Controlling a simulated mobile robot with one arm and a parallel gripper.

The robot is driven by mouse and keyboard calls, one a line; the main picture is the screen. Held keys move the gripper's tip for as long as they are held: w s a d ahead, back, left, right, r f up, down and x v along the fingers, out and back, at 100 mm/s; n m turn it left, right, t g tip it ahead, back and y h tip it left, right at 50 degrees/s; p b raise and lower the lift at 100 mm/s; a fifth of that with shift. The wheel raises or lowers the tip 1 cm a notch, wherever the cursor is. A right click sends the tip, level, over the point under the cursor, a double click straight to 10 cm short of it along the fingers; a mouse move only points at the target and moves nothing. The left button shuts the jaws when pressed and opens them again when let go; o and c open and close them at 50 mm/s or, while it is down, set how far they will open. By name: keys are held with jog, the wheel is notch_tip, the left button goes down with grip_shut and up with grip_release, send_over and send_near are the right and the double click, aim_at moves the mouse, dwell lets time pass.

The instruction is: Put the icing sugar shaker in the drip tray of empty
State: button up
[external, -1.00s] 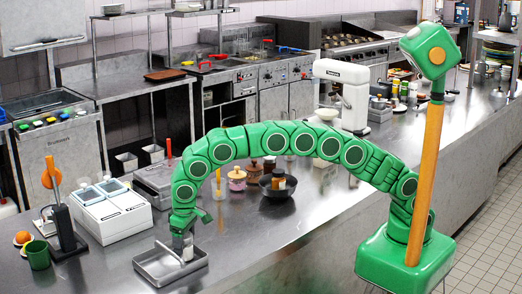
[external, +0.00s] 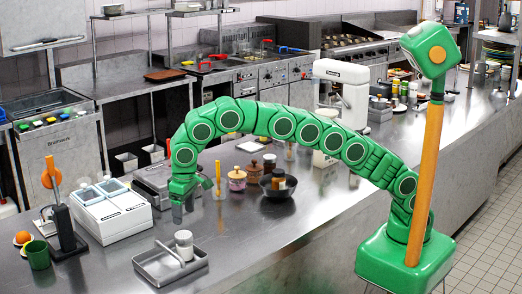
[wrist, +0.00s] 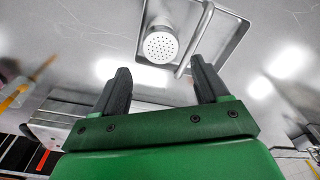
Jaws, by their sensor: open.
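The icing sugar shaker (external: 184,246) is a small white and grey cylinder with a perforated top. It stands upright in the metal drip tray (external: 152,272), near the tray's back right side. In the wrist view the shaker's round holed lid (wrist: 160,45) shows inside the tray (wrist: 232,42), beside a metal bar. My gripper (external: 184,212) is above and behind the tray, apart from the shaker. In the wrist view its two dark fingers (wrist: 160,84) are spread with nothing between them.
A white two-lidded box (external: 112,212) stands to the left of my gripper, with a green mug (external: 38,254) farther left. Pots and a dark bowl (external: 278,187) stand to the right. The counter right of the tray is clear.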

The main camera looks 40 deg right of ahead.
jog(key=shift+r, duration=0.45)
